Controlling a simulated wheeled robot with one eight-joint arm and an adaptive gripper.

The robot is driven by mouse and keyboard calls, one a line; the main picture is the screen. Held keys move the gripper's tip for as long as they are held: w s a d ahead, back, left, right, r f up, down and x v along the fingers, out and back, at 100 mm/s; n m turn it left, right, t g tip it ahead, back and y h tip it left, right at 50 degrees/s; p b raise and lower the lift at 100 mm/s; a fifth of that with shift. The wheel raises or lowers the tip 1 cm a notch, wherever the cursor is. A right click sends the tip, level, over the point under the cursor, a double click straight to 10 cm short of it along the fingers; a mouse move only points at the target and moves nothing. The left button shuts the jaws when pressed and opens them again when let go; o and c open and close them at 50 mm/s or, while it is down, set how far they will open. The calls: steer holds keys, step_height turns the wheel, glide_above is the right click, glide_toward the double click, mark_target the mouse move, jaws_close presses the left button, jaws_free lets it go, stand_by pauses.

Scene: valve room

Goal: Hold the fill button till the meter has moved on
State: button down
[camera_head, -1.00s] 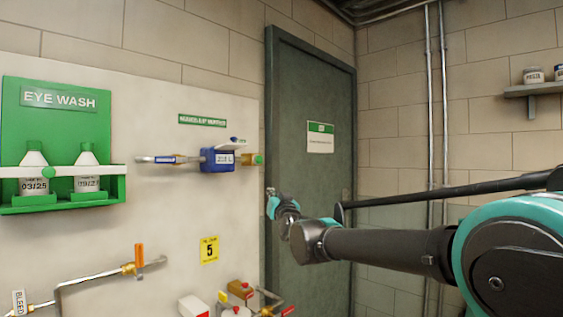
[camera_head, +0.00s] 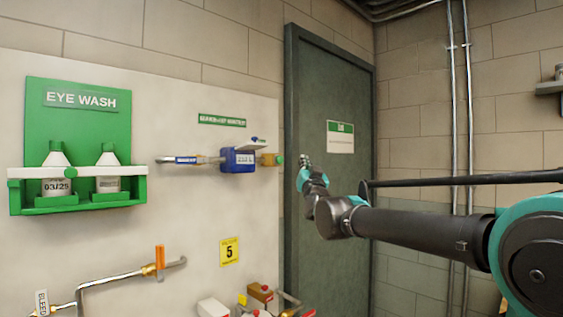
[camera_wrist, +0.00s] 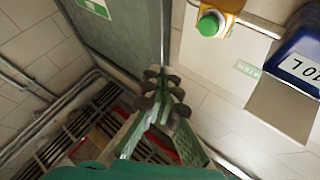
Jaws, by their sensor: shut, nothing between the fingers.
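The blue meter (camera_head: 238,159) hangs on the pipe on the pale wall panel. Its display ends in L, but its digits are too small to read surely. Right of it in the head view is a yellow housing (camera_head: 267,160) with a green button (camera_head: 280,160) on its end. In the wrist view the green button (camera_wrist: 208,25) is at the top, with the blue meter (camera_wrist: 302,60) at the right edge, partly cut off. My gripper (camera_wrist: 163,92) is shut and empty, apart from the button. In the head view my gripper (camera_head: 304,160) shows just right of the button, before the door.
A green eye wash station (camera_head: 80,150) is at the left. Lower pipes with an orange-handled valve (camera_head: 159,258) and red-topped boxes (camera_head: 262,292) stick out below. A dark green door (camera_head: 335,200) stands behind my arm. The wall panel between meter and lower pipes is mostly clear.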

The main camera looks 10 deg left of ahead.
mark_target(280, 160)
steer(key=w+a, duration=0.5)
steer(key=a, duration=0.1)
steer(key=shift+a, duration=0.25)
steer(key=shift+w+a, duration=0.1)
stand_by(1.4)
steer(key=shift+w+a, duration=0.15)
steer(key=shift+a, duration=0.05)
steer(key=shift+w+a, duration=0.35)
steer(key=shift+a, duration=0.1)
stand_by(5.0)
